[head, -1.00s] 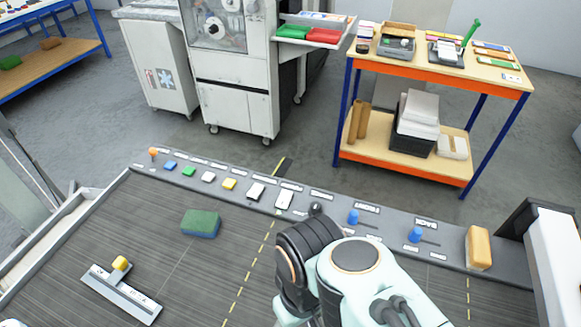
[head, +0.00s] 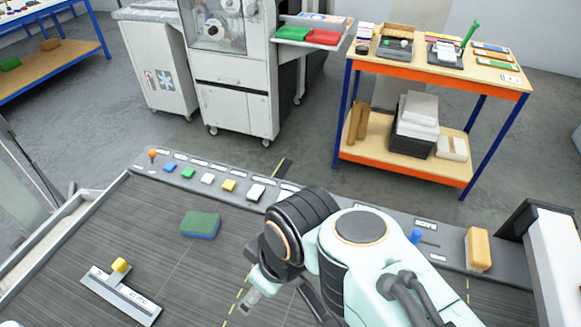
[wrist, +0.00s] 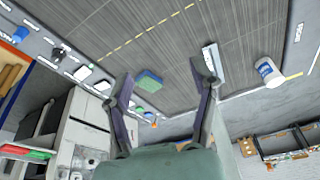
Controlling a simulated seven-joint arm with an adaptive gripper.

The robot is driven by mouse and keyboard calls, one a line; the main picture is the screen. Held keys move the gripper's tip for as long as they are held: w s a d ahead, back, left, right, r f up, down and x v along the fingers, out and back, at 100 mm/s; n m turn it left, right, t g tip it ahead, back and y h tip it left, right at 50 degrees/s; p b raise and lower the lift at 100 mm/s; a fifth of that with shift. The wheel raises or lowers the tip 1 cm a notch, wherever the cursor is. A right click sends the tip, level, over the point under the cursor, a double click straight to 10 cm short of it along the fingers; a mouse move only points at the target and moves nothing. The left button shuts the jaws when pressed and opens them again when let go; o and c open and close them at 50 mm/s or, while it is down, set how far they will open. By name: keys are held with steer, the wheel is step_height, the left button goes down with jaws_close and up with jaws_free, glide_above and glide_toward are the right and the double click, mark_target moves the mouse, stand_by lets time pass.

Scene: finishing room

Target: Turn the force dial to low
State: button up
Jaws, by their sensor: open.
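My gripper (wrist: 161,72) is open and empty in the wrist view, its two fingers spread wide above the dark grooved table. In the head view my arm covers the middle right of the control strip (head: 143,170). A small dark round knob (wrist: 58,52), which looks like the force dial, sits on the strip at the upper left of the wrist view, well apart from my fingers. My arm hides it in the head view. Its pointer and label are too small to read.
Coloured buttons, a white switch (head: 256,192), a blue lever (head: 415,236) and a tan block (head: 478,249) line the strip. A green-and-blue sponge (head: 200,224) and a flat metal tool with a yellow knob (head: 121,264) lie on the table. The table's left part is mostly clear.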

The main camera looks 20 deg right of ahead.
steer(key=w+d+r+n+t+y, duration=0.1)
steer(key=w+r+n, duration=0.15)
steer(key=w, duration=0.45)
steer(key=w+d+r+n+t+y, duration=0.1)
steer(key=w+r+t, duration=0.15)
steer(key=w, duration=0.45)
steer(key=w+d+f+n, duration=0.1)
steer(key=w+d+f, duration=0.1)
steer(key=w+d, duration=0.45)
steer(key=w+d+f, duration=0.7)
steer(key=d+f, duration=0.3)
steer(key=f, duration=0.1)
steer(key=s+d+f+m+g, duration=0.1)
steer(key=d+f, duration=0.1)
steer(key=f, duration=0.2)
steer(key=s+d+f+g, duration=0.1)
steer(key=s+d+f, duration=0.1)
steer(key=f, duration=0.2)
steer(key=s+d+f+m+g, duration=0.1)
steer(key=d+f, duration=0.1)
steer(key=f, duration=0.2)
steer(key=shift+s+d+f+m+h, duration=0.1)
steer(key=shift+s+f+m+h, duration=0.1)
steer(key=shift+m+h, duration=0.2)
steer(key=x, duration=0.6)
steer(key=shift+w, duration=0.15)
